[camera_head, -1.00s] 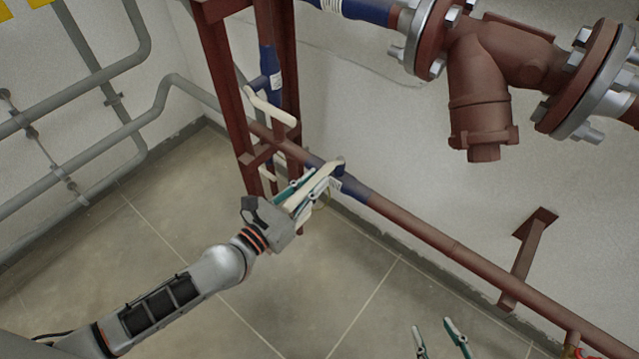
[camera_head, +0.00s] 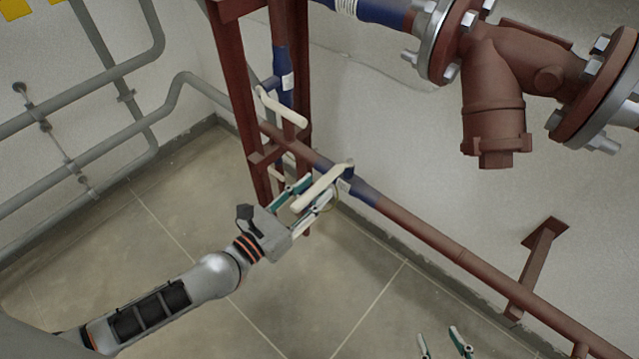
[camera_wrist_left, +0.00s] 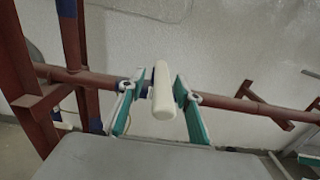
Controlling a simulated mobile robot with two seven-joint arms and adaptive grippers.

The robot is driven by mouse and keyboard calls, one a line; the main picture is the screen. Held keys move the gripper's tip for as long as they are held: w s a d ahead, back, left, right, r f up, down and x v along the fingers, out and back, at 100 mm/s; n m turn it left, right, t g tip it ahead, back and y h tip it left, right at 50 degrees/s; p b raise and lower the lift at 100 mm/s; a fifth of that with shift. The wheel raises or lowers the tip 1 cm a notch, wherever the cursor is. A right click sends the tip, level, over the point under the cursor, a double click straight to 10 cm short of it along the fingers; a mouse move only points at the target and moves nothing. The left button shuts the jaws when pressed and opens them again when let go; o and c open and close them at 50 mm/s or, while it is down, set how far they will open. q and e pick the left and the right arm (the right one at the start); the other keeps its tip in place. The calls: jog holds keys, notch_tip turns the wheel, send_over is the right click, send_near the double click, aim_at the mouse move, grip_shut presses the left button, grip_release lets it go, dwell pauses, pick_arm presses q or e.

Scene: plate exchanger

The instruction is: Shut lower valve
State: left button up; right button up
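The lower valve's cream lever handle (camera_head: 318,190) sits on the blue valve section (camera_head: 364,193) of the low red-brown pipe and points out toward the lower left. In the left wrist view the handle (camera_wrist_left: 163,92) lies between the fingers of my left gripper (camera_wrist_left: 157,106), with a gap on each side. In the head view my left gripper (camera_head: 312,192) has its teal-and-white fingers apart around or just below the handle; exact height is hard to tell. My right gripper (camera_head: 442,342) shows only its parted fingertips at the bottom edge, empty.
Another cream lever (camera_head: 281,107) is on the upright blue pipe above left. Grey pipes (camera_head: 95,145) run along the left wall. A large flanged red fitting (camera_head: 490,100) hangs upper right. The tiled floor (camera_head: 180,225) is clear.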

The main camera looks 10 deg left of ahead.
aim_at(292, 209)
pick_arm(q)
jog(key=v, duration=0.9)
jog(key=shift+r, duration=0.1)
